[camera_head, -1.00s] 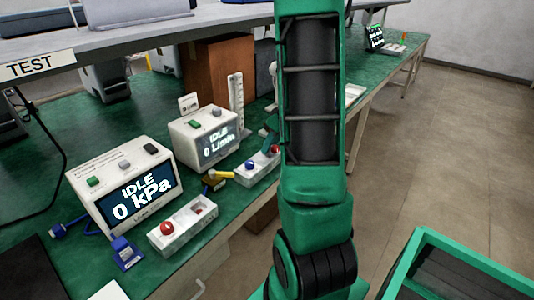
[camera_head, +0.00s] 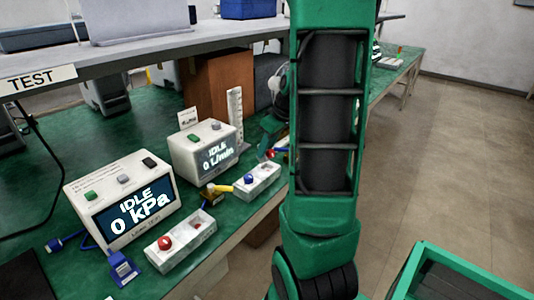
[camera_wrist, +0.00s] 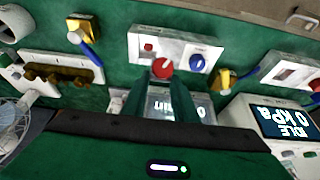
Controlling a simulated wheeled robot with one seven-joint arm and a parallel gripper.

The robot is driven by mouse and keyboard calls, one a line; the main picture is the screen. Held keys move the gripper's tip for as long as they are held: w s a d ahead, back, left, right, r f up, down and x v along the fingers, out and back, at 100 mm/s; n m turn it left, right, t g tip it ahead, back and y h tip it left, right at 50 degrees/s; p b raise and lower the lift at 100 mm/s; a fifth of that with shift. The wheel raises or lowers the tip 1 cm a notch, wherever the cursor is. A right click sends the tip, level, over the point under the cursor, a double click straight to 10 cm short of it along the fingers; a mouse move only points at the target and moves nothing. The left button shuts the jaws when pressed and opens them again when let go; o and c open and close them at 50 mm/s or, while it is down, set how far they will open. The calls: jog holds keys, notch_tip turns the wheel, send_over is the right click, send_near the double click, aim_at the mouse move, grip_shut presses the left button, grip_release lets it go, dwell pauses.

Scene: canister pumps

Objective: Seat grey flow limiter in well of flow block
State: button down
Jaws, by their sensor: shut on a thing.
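My gripper (camera_wrist: 168,90) is shut on a round red-topped part (camera_wrist: 162,68), which shows at its fingertips in the wrist view. I see no clearly grey limiter; anything below the red top is hidden. The white flow block (camera_wrist: 175,48) lies just beyond the fingertips, with a blue knob (camera_wrist: 197,63) and a small red spot (camera_wrist: 148,47) in its face. In the wrist view the held part overlaps the block's near edge; whether it touches cannot be told. The flow block also shows in the head view (camera_head: 262,187), in front of the L/min unit (camera_head: 203,148).
A second white block with a red knob (camera_head: 165,243) stands before the kPa unit (camera_head: 122,200). A yellow fitting with a blue end (camera_wrist: 84,28) and a white rack (camera_wrist: 60,72) lie on the green bench. A green-rimmed bin (camera_head: 460,262) stands at lower right.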

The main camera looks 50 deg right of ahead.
jog(key=s+a+r, duration=0.2)
jog(key=a+r, duration=0.3)
jog(key=a, duration=0.3)
jog(key=shift+s, duration=0.3)
